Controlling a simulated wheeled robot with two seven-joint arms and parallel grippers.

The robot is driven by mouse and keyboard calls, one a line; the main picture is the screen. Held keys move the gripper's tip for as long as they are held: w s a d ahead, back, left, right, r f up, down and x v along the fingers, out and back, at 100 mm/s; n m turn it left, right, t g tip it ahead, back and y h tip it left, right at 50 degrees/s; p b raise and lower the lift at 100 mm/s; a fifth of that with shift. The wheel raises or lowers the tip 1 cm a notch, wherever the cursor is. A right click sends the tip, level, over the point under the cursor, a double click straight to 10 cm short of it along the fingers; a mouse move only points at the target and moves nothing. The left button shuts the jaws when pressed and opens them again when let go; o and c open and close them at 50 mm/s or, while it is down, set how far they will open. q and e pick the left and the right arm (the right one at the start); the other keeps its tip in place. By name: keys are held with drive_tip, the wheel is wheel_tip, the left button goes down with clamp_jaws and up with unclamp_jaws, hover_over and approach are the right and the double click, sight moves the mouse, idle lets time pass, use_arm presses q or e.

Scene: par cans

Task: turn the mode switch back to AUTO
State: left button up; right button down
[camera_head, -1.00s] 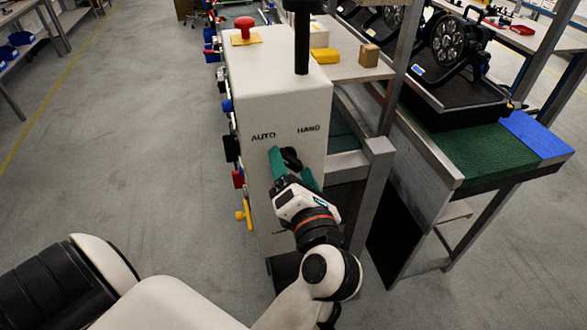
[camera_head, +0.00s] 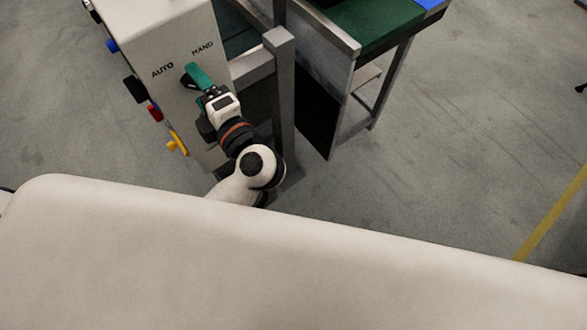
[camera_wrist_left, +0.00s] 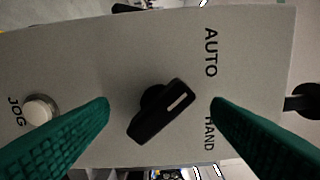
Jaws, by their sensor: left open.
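The mode switch is a black knob with a white pointer line (camera_wrist_left: 160,112) on a pale control box (camera_head: 150,30). The pointer slants up and right in the left wrist view, toward the AUTO label (camera_wrist_left: 211,52) rather than the HAND label (camera_wrist_left: 209,135). My left gripper (camera_head: 195,80) is at the box face, below the two labels in the head view. Its teal fingers (camera_wrist_left: 160,108) are open, one on each side of the knob, with a visible gap on both sides. In the head view the fingers partly hide the knob. My right gripper is not in view.
A JOG button (camera_wrist_left: 42,110) sits on the same panel beside one finger. Coloured fittings, including a yellow one (camera_head: 177,143), stick out of the box's left side. A metal post (camera_head: 281,95) and a green-topped bench (camera_head: 375,25) stand close on the right. Open floor lies beyond.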

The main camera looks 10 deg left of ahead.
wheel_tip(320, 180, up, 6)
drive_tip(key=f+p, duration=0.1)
drive_tip(key=p, duration=0.3)
use_arm(q)
drive_tip(key=s+d+m+b, duration=0.5)
drive_tip(key=s+d+m, duration=0.2)
drive_tip(key=d, duration=0.2)
drive_tip(key=w+d+f+m+t+h+b, duration=0.35)
drive_tip(key=f+m+t, duration=0.2)
drive_tip(key=f, duration=0.25)
drive_tip(key=w+d+f+m+t+h+b, duration=0.3)
drive_tip(key=w+f+m+t+h+b, duration=0.15)
drive_tip(key=f+m, duration=0.3)
wheel_tip(320, 180, down, 22)
drive_tip(key=d+m+g+h+b, duration=0.1)
drive_tip(key=m+g+h+b, duration=0.2)
drive_tip(key=m+h, duration=0.5)
drive_tip(key=shift+w+h+b, duration=0.45)
drive_tip(key=shift+h, duration=0.05)
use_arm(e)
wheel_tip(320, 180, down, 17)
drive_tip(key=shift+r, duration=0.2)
use_arm(q)
drive_tip(key=shift+d, duration=0.1)
